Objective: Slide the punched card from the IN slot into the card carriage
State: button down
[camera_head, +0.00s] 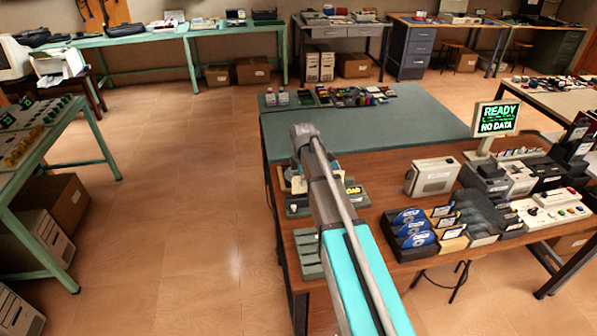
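My arm reaches up from the bottom over the wooden table and bends at a grey joint. My gripper is not in view; the rest of the arm beyond the joint is hidden. A grey-green device (298,207) stands on the table behind my arm, with a small dark display (354,190) showing yellow letters, partly covered. I cannot tell whether it holds the IN slot or the card carriage. The punched card cannot be made out.
A monitor (497,118) reads "READY" and "NO DATA". A beige box (432,177), a rack of blue discs (411,228) and a white control panel (550,209) fill the table's right side. A green mat (420,115) lies behind, mostly bare. Open floor (170,200) lies left.

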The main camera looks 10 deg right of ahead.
jog(key=w, duration=0.5)
jog(key=shift+w+a, duration=0.15)
jog(key=shift+a, duration=0.25)
jog(key=shift+f, duration=0.25)
jog(key=shift+f+b, duration=2.6)
jog(key=shift+b, duration=0.2)
jog(key=shift+f+b, duration=0.65)
jog(key=shift+b, duration=0.05)
jog(key=shift+f+b, duration=1.8)
jog(key=c, duration=0.7)
grip_release()
